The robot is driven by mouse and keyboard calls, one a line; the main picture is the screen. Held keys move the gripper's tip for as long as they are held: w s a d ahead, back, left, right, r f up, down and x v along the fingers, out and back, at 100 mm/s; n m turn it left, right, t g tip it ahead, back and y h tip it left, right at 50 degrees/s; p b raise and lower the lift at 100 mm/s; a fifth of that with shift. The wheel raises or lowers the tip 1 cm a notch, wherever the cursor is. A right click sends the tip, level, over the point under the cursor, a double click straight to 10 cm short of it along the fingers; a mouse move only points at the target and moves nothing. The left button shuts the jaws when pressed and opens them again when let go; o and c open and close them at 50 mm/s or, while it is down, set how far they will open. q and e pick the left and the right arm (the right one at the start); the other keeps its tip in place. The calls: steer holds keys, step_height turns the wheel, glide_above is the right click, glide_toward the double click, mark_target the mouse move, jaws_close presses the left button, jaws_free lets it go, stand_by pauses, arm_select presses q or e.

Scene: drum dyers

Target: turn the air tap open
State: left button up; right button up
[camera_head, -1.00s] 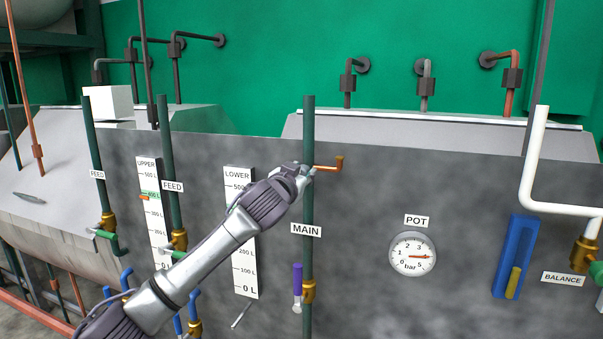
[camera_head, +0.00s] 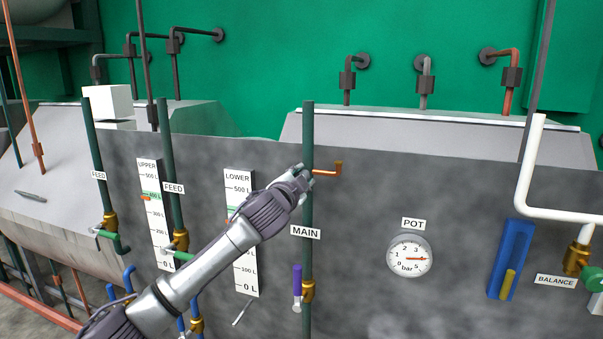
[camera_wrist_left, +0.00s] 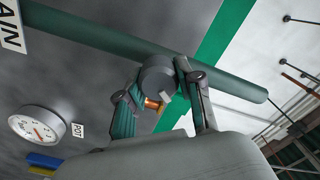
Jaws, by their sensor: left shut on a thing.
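The dark green MAIN pipe (camera_head: 308,140) stands upright before the grey panel. A copper elbow (camera_head: 331,171) sticks out to its right, near the top. My left gripper (camera_head: 303,174) is at the pipe at this height. In the left wrist view the gripper (camera_wrist_left: 160,98) has its two fingers on either side of a dark grey round part (camera_wrist_left: 158,76), with a copper piece (camera_wrist_left: 153,104) between them. It is shut on what looks like the air tap, mostly hidden by the fingers; I cannot tell its handle's angle. My right gripper is not in view.
A purple-handled valve (camera_head: 297,282) sits lower on the MAIN pipe. The POT gauge (camera_head: 409,257) is at right, with a blue holder (camera_head: 512,260) and white BALANCE pipe (camera_head: 533,165) beyond. FEED pipes (camera_head: 173,150) and level scales (camera_head: 240,185) are at left.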

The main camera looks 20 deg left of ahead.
arm_select(q)
steer(key=shift+m, duration=1)
steer(key=shift+f, duration=0.1)
steer(key=o, duration=1.2)
steer(key=shift+c, duration=0.2)
steer(key=s, duration=1.2)
steer(key=shift+a, duration=0.15)
